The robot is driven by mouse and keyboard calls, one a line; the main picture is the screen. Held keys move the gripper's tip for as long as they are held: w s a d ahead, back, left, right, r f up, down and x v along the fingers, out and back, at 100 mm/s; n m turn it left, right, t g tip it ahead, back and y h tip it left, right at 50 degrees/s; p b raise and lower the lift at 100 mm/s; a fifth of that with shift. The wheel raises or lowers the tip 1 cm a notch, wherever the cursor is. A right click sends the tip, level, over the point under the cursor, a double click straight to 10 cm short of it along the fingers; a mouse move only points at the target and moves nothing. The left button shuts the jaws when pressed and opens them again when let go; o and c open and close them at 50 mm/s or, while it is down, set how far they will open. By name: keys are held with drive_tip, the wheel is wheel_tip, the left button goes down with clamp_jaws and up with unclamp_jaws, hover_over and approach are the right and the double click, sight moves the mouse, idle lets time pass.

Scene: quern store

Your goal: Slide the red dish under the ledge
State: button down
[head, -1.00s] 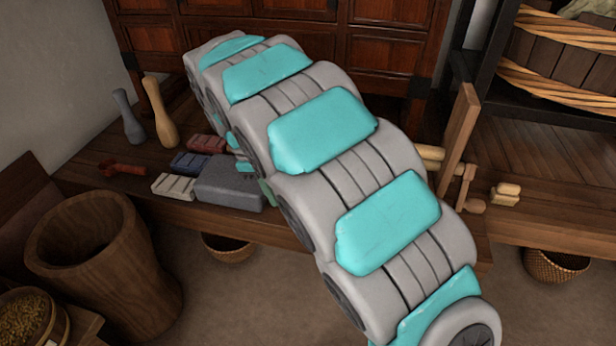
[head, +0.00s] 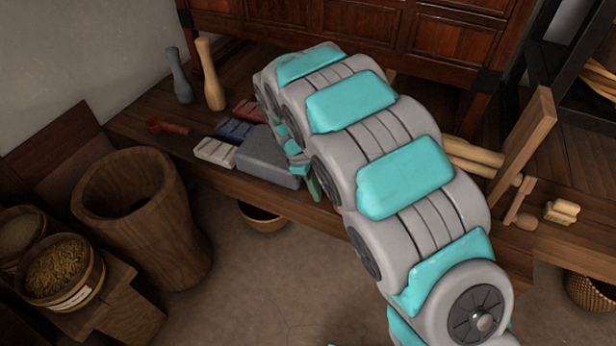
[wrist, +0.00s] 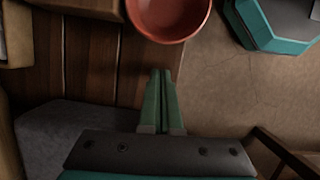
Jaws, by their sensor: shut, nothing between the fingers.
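The red dish (wrist: 168,14) shows in the wrist view at the top, cut off by the frame edge. It looks empty inside. My gripper (wrist: 159,74) has its two green fingers shut together with nothing between them, pointing at the dish with a small gap in the picture. The dish overlaps the line where the wooden bench (wrist: 85,65) meets the floor. I cannot tell the ledge for sure; a wooden piece (wrist: 80,7) crosses the wrist view's top left.
A grey stone block (head: 268,158) lies on the bench left of my arm, near several small bars, a red tool (head: 166,126) and two bottle-shaped pieces. An upright board (head: 524,140) stands to the right. A wooden mortar (head: 135,215) stands on the floor at left.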

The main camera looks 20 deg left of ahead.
sight(331, 204)
drive_tip(key=shift+d+r, duration=0.15)
drive_tip(key=shift+d, duration=1.35)
drive_tip(key=d, duration=0.5)
drive_tip(key=shift+d, duration=0.35)
drive_tip(key=a, duration=0.4)
drive_tip(key=shift+a+r+p, duration=0.2)
drive_tip(key=shift+p, duration=0.15)
drive_tip(key=v, duration=0.9)
drive_tip(key=shift+r+b, duration=0.3)
drive_tip(key=shift+b, duration=0.1)
drive_tip(key=c, duration=1.5)
unclamp_jaws()
